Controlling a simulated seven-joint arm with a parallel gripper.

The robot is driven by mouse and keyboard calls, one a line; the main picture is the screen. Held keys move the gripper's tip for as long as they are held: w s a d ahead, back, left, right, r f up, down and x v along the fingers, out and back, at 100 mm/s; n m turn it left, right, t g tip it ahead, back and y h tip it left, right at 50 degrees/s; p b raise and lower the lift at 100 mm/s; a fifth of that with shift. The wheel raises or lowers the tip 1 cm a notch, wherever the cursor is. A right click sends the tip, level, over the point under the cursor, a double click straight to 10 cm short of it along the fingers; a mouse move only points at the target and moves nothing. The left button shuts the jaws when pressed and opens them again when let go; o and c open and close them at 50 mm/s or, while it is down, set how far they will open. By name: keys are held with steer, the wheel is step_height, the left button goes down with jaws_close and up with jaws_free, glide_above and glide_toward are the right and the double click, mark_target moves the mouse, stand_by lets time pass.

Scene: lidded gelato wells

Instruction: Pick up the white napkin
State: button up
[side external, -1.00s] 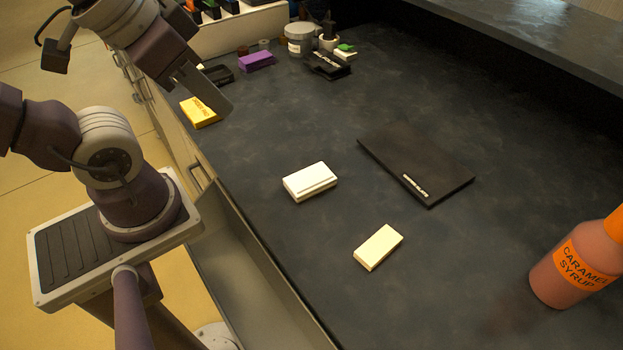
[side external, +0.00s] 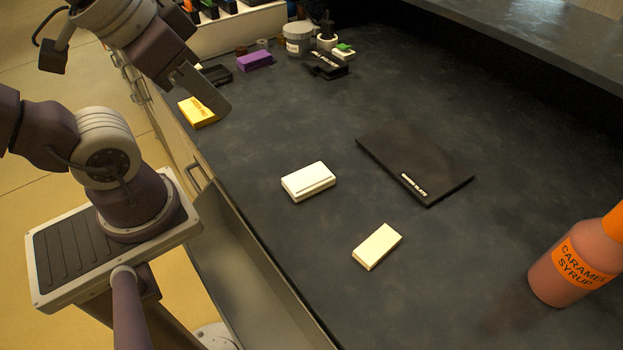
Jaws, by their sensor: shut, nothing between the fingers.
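A white, flat, block-like piece with a thin dark line along its front edge (side external: 308,181) lies on the dark counter near the middle of the side external view; it looks most like the white napkin. A smaller plain cream block (side external: 377,246) lies nearer the camera, to its lower right. My gripper (side external: 222,108) is at the upper left, above the counter's left edge. It is shut and empty, well apart from both pieces. Its fingertips show only from the side.
A black slate (side external: 415,160) lies right of the white piece. A caramel syrup bottle (side external: 575,265) stands at lower right. A yellow box (side external: 197,112) lies close to my gripper in the picture. A purple block (side external: 255,61) and grey tub (side external: 298,40) are at the back.

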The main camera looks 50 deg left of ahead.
steer(key=o, duration=2.1)
steer(key=shift+c, duration=0.2)
steer(key=m+g, duration=0.6)
steer(key=m, duration=1.3)
glide_above(307, 176)
steer(key=f, duration=1.1)
steer(key=shift+s+f, duration=0.15)
steer(key=shift+s, duration=0.25)
steer(key=f, duration=0.6)
steer(key=shift+w+f, duration=0.15)
steer(key=shift+w, duration=0.25)
